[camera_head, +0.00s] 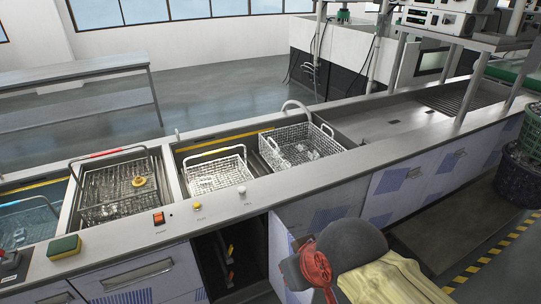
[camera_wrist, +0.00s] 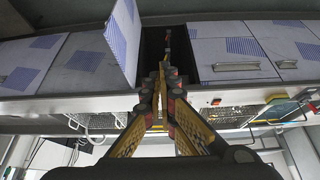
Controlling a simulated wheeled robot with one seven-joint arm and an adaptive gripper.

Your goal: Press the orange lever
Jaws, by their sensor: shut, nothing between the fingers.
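Two levers with orange-red parts show inside the dark open cabinet, an upper orange lever (camera_head: 231,249) and a lower orange lever (camera_head: 229,276). In the wrist view, a small orange lever part (camera_wrist: 167,35) shows in the dark opening beyond the fingertips. I cannot tell which of the two it is. My gripper (camera_wrist: 160,75) is shut and empty, with its fingers pointing toward the opening. No contact with a lever is visible. In the head view, my arm shows at the bottom, and I cannot make out the fingertips.
The open cabinet door (camera_head: 290,258) stands right of the opening; in the wrist view the door (camera_wrist: 122,38) is close left of my fingers. The counter above holds wire baskets (camera_head: 216,172), buttons and a yellow-green sponge (camera_head: 64,247). A dark bin (camera_head: 520,175) stands at the far right.

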